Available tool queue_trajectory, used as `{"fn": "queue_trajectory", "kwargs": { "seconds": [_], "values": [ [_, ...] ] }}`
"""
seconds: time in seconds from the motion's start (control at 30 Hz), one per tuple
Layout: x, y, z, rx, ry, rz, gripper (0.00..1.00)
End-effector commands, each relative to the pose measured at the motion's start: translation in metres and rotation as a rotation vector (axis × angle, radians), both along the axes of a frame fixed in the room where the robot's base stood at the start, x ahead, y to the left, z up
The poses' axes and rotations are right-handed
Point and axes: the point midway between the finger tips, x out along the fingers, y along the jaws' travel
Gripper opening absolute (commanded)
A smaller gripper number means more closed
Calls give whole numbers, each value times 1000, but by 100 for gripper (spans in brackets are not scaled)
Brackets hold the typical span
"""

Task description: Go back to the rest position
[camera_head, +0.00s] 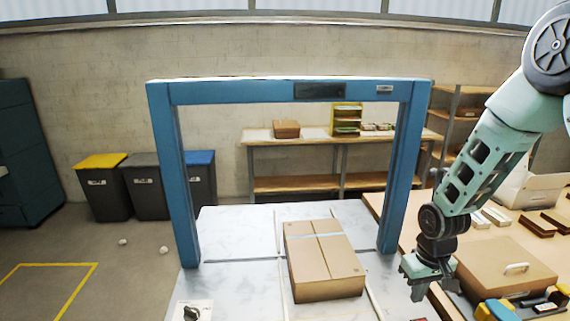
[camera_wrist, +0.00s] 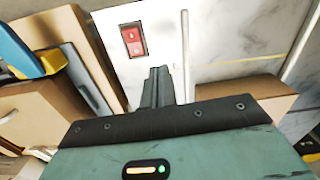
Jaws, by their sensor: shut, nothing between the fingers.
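My gripper (camera_head: 421,283) hangs at the right in the head view, pointing down, to the right of the cardboard box and beside the table's right edge. In the wrist view its fingers (camera_wrist: 157,86) are together, with nothing between them. The blue frame of the machine (camera_head: 158,130) stands over the grey-white table (camera_head: 235,285). A closed cardboard box (camera_head: 322,262) lies on the table, inside or just in front of the frame. A red switch (camera_wrist: 132,40) on a pale panel shows ahead of my gripper in the wrist view.
A wooden bench (camera_head: 480,250) at the right holds a brown case (camera_head: 505,268) and a yellow and blue tool (camera_head: 497,310). A black rotary knob (camera_head: 192,313) sits at the table's front left. Bins (camera_head: 103,188) stand by the wall; the left floor is mostly clear.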

Motion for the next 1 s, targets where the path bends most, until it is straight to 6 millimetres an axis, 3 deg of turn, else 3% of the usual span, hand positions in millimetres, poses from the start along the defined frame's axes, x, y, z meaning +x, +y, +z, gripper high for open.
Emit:
{"fn": "queue_trajectory", "kwargs": {
  "seconds": [0.03,0.2,0.4,0.53,0.7,1.0],
  "values": [
    [-6,28,13,7,-11,48,0],
    [-55,111,62,29,-18,206,0],
    [-144,176,99,42,-18,398,0],
    [-195,192,110,40,-16,496,0],
    [-231,197,116,37,-12,563,0],
    [-237,198,117,36,-12,573,0]
  ]
}}
